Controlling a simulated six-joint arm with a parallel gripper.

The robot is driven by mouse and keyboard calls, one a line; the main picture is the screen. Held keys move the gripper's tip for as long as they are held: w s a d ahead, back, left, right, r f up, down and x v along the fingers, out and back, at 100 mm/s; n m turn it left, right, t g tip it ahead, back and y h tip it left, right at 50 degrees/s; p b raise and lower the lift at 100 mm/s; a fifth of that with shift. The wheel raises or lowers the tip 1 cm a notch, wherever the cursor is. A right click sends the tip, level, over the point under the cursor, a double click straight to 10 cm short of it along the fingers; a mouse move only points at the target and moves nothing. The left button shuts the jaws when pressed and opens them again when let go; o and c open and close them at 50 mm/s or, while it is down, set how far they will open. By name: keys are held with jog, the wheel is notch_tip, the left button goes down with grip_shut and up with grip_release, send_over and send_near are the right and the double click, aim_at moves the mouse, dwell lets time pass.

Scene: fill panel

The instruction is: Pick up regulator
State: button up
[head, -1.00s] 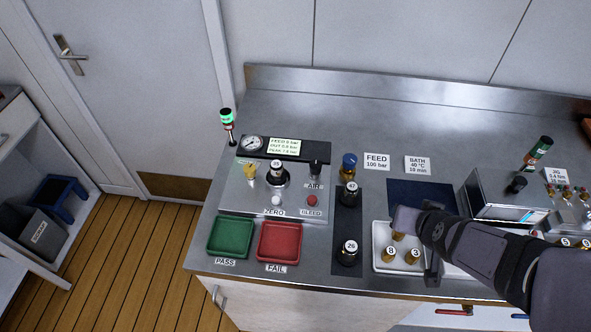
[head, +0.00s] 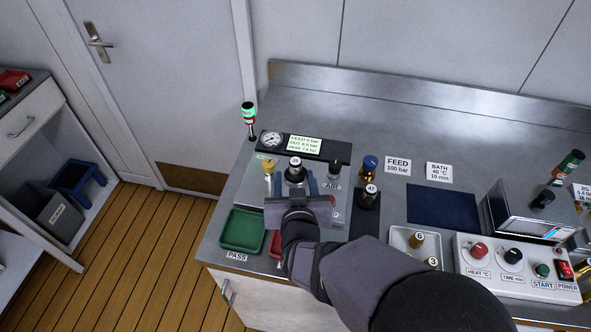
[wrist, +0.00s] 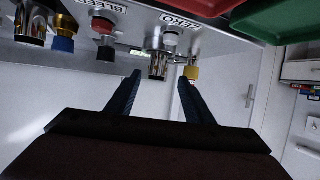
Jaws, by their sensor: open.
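The regulator, a dark, chrome-banded cylinder with a round white label on its top (head: 295,170), stands upright on the metal fill panel (head: 256,193). My gripper (head: 295,186) is open at the panel, with one blue finger on either side of the regulator. In the wrist view, which looks upside down, the regulator (wrist: 157,66) shows between and beyond the two open fingers (wrist: 157,88). I cannot tell whether the fingers touch it. My gripper body and arm hide the panel's front and most of the red tray (head: 275,244).
A yellow-topped valve (head: 268,168) stands close left of the regulator, and the AIR knob (head: 335,168) stands right. A bottle labelled 47 (head: 369,194) and a blue-capped one (head: 369,165) are further right. The green PASS tray (head: 243,231) lies front left. The counter behind is clear.

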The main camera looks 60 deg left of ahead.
aim_at(296, 168)
jog(key=shift+x, duration=1)
jog(key=shift+w+p, duration=0.15)
jog(key=shift+p, duration=0.25)
jog(key=shift+w+a, duration=0.2)
jog(key=shift+a, duration=0.1)
jog(key=p+x, duration=0.1)
jog(key=x, duration=0.1)
jog(key=shift+w+a+p, duration=0.25)
jog(key=shift+a+p, duration=0.05)
jog(key=shift+p, duration=0.1)
jog(key=shift+x, duration=0.8)
jog(key=shift+f, duration=0.1)
jog(key=shift+c, duration=0.2)
